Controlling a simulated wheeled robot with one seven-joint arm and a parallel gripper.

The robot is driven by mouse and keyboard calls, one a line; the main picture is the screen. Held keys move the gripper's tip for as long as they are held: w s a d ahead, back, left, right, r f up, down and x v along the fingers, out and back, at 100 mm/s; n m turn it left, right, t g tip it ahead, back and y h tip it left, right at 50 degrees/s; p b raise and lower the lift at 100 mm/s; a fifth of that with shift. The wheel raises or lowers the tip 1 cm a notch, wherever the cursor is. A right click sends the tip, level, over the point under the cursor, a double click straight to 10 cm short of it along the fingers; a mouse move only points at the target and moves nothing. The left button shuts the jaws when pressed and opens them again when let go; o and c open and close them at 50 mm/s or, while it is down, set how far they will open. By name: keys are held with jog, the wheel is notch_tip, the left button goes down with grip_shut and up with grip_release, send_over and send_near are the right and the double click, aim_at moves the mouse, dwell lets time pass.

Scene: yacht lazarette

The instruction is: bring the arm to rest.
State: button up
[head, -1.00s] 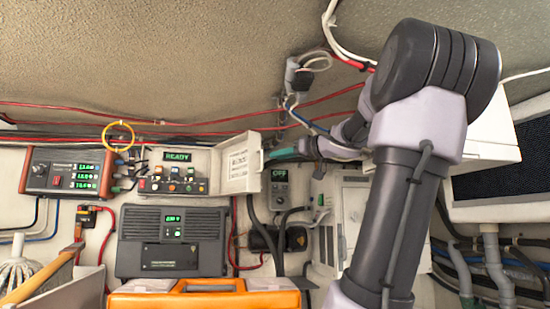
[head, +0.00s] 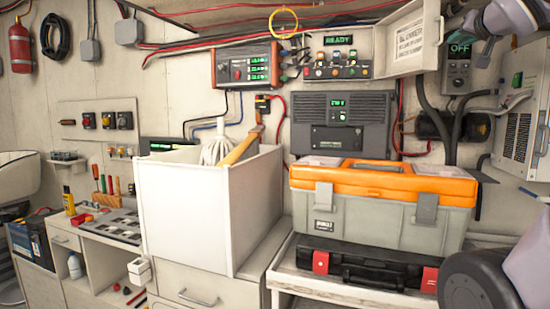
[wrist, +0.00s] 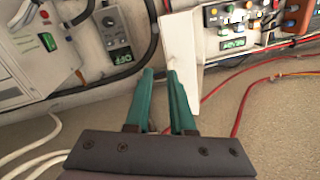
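My gripper (wrist: 160,72) shows in the wrist view with two green fingers, a narrow gap between them and nothing held. The white raised cover (wrist: 182,60) of the switch panel lies just beyond the fingertips, to their right; I cannot tell the distance. In the head view, parts of my arm show at the upper right and lower right edges. The switch panel (head: 338,62) reads READY, and its cover (head: 412,38) stands open. A control box (head: 457,65) beside it reads OFF and also shows in the wrist view (wrist: 116,36).
An orange and grey toolbox (head: 385,205) stands on a black case (head: 365,262). A white bin (head: 195,215) holds a mop. A white cabinet (head: 518,130) is at the right. Red cables (wrist: 240,105) and dark hoses run near the gripper.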

jog(key=s+a+f+g+y, duration=0.2)
jog(key=s+a+f+g, duration=0.1)
jog(key=a+f, duration=0.4)
jog(key=s+a+f+n+g+y, duration=0.1)
jog(key=s+a+f+g, duration=0.3)
jog(key=f, duration=0.6)
jog(key=s+a+f+g+y, duration=0.2)
jog(key=s+a+f+g, duration=0.1)
jog(key=s+a+f, duration=0.4)
jog(key=a+f, duration=0.2)
jog(key=a, duration=0.2)
jog(key=shift+f+n+g+y, duration=0.25)
jog(key=shift+n+g+y, duration=0.05)
jog(key=shift+n+y, duration=0.1)
grip_shut()
